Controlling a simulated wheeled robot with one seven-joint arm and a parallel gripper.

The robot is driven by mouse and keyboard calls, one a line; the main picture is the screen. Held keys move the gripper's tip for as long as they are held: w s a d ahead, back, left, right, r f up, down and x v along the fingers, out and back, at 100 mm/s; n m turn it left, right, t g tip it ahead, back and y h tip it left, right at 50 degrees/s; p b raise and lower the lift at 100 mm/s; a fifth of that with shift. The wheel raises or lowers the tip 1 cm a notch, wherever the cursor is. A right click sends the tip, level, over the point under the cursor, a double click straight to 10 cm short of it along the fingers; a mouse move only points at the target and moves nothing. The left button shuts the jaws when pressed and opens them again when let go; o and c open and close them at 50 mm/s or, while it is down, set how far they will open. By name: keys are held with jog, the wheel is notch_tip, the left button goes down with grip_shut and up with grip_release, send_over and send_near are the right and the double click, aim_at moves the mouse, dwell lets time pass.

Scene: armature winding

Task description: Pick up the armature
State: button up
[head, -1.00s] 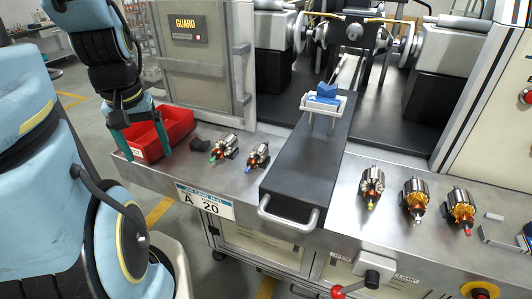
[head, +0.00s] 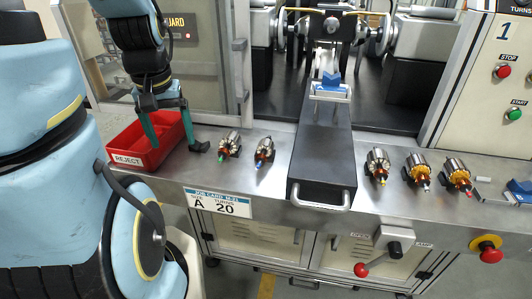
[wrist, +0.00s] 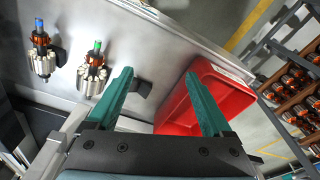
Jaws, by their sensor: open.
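Several armatures with steel cores and copper windings lie on the steel bench. Left of the slide are a green-tipped one (head: 230,145) and a blue-tipped one (head: 265,151). Right of it are a yellow-tipped one (head: 378,163), a pale-tipped one (head: 418,168) and a red-tipped one (head: 457,175). My gripper (head: 171,146) is open and empty, by the right side of the red bin and left of the green-tipped armature. In the wrist view my gripper (wrist: 158,74) has the green-tipped armature (wrist: 94,72) just left of its left finger, and the blue-tipped one (wrist: 42,58) farther left.
The red bin (head: 127,159) is marked REJECT. A small dark block (head: 199,147) sits between it and the green-tipped armature. A black slide (head: 322,160) with a front handle and a blue-topped cradle (head: 331,88) divides the bench. A job card (head: 218,203) reads A, 20.

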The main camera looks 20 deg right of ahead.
jog(key=d+r+m+b, duration=0.1)
jog(key=d+b, duration=0.3)
jog(key=d, duration=0.3)
jog(key=d+r+m+g+b, duration=0.1)
jog(key=d+b, duration=0.2)
jog(key=d, duration=0.4)
jog(key=d+r+m+b, duration=0.2)
jog(key=d+b, duration=0.2)
jog(key=d, duration=0.3)
jog(key=shift+s+b, duration=0.25)
jog(key=shift+b, duration=0.1)
send_over(265, 143)
notch_tip(265, 143, down, 4)
jog(key=shift+w+d+f+p, duration=0.1)
jog(key=shift+d+f+p, duration=0.05)
jog(key=shift+p, duration=0.2)
jog(key=shift+a+f+p, duration=0.2)
jog(key=shift+f+p, duration=0.55)
jog(key=shift+f, duration=2.05)
grip_shut()
